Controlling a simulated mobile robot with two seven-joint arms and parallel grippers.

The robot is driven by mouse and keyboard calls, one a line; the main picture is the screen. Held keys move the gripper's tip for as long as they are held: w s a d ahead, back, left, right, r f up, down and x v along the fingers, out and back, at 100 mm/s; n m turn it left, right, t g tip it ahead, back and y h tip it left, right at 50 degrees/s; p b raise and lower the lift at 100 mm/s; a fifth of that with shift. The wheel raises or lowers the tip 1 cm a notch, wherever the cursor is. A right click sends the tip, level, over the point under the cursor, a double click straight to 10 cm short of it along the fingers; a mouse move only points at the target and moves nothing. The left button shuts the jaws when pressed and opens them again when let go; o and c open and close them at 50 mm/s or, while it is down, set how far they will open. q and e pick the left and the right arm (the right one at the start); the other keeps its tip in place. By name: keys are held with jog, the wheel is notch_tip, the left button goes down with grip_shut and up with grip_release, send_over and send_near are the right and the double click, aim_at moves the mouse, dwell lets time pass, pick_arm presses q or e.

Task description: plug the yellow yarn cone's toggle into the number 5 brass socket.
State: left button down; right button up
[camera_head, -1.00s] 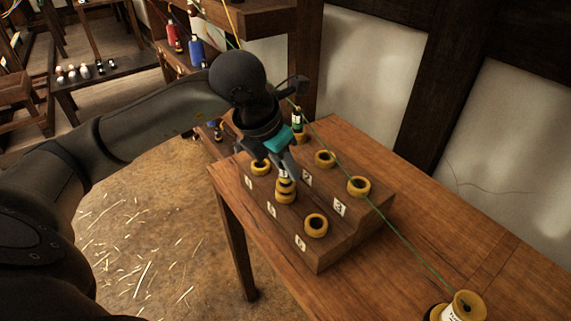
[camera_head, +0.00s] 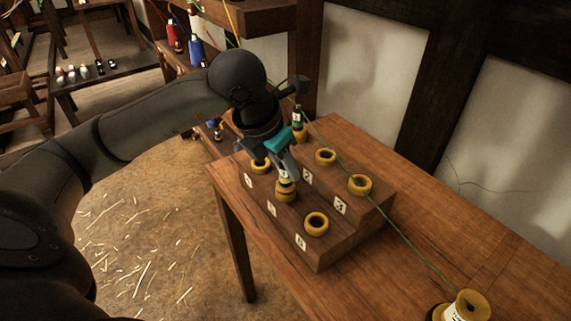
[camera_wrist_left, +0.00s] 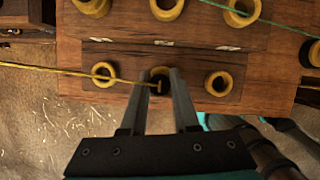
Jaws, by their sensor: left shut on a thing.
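My left gripper (camera_head: 283,173) points down over the front row of the stepped wooden block and is shut on the yellow toggle (camera_head: 285,183). The number 5 brass socket (camera_head: 286,194), middle of the front row, is directly under it. The toggle's lower end meets the socket's ring; how deep it sits I cannot tell. In the left wrist view the fingers (camera_wrist_left: 160,80) partly hide the number 5 socket, and yellow yarn (camera_wrist_left: 60,70) runs in from the left to between them. The yellow yarn cone is not clearly seen. My right gripper is not in view.
The front sockets either side, number 4 (camera_head: 260,166) and number 6 (camera_head: 316,223), look empty. A green toggle (camera_head: 298,118) stands in a back-row socket. Its green yarn (camera_head: 398,232) crosses the block to a spool (camera_head: 468,306).

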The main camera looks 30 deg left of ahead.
pick_arm(q)
jog(key=shift+f, duration=0.3)
jog(key=c, duration=0.9)
grip_release()
jog(key=shift+c, duration=0.2)
jog(key=p+v, duration=0.5)
jog(key=v, duration=0.6)
jog(key=shift+s, duration=0.15)
